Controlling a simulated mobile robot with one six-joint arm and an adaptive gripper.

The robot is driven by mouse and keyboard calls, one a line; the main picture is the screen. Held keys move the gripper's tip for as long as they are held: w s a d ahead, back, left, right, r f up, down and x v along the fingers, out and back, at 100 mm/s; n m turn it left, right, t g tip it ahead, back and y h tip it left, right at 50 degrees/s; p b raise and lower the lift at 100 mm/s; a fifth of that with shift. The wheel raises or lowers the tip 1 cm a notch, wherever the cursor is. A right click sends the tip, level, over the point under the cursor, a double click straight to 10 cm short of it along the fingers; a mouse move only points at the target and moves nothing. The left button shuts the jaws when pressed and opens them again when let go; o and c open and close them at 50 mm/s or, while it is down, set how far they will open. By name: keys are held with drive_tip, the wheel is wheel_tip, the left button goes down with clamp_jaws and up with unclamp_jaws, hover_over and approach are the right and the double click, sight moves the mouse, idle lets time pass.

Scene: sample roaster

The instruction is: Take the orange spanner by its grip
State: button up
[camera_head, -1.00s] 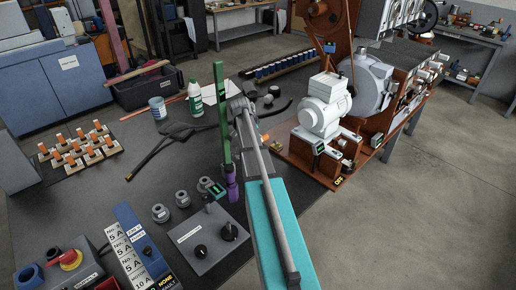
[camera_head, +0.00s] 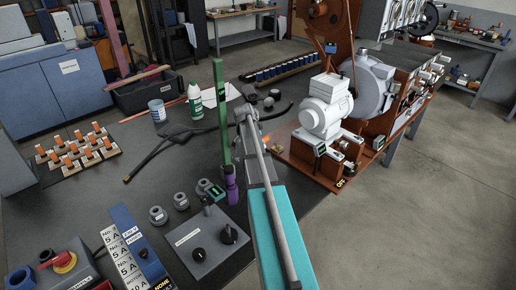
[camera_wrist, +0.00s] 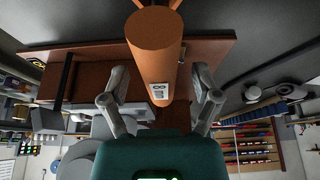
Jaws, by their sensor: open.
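A thick orange cylinder (camera_wrist: 156,60), which looks like the spanner's grip, stands in the middle of the wrist view with a small black-and-white label near its lower end. My gripper (camera_wrist: 160,76) is open, with one grey finger on each side of it. Gaps show between the cylinder and both fingers, so they look apart from it. The rest of the spanner is not clear in this view. In the camera_head view my arm hides my gripper, and only a small orange patch (camera_head: 265,138) shows beside the arm; I cannot tell if it is the spanner.
A green upright post (camera_head: 221,120) stands close left of my arm. The white motor (camera_head: 326,105) on its brown machine base is close on the right.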

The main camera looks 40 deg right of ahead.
clamp_jaws()
idle(0.3)
drive_tip(key=shift+r, duration=0.15)
wheel_tip(320, 180, up, 7)
drive_tip(key=p, duration=0.7)
drive_tip(key=s+d, duration=0.1)
drive_tip(key=s, duration=1.7)
drive_tip(key=shift+d, duration=0.25)
